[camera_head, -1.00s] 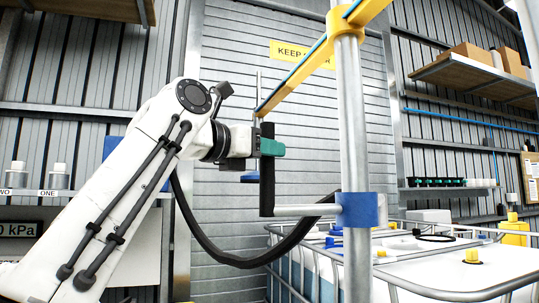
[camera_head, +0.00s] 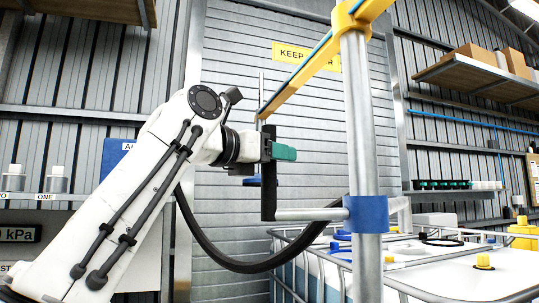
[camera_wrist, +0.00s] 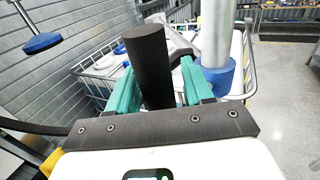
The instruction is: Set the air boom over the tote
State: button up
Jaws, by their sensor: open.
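The air boom is a yellow beam (camera_head: 305,70) on top of a grey post (camera_head: 362,120). A thin rod hangs from its far end with a blue disc (camera_wrist: 42,43); in the head view the disc is partly behind the handle. An upright black handle (camera_head: 268,180) joins a blue collar (camera_head: 366,214) on the post by a short bar. My gripper (camera_head: 283,151) is at the handle's upper part; in the wrist view the handle (camera_wrist: 148,65) stands between its open teal fingers. The caged white tote (camera_head: 440,268) is at the lower right, partly behind the post.
A black hose (camera_head: 240,265) loops below my gripper toward the post. A shuttered wall with a yellow sign (camera_head: 306,57) stands behind. Shelves (camera_head: 475,70) line the right wall. Bare floor (camera_wrist: 275,100) shows at right in the wrist view.

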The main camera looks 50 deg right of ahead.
jog(key=shift+o, duration=0.2)
jog(key=w+a+b, duration=0.1)
jog(key=a+b, duration=0.1)
jog(key=a, duration=0.9)
jog(key=shift+a, duration=0.3)
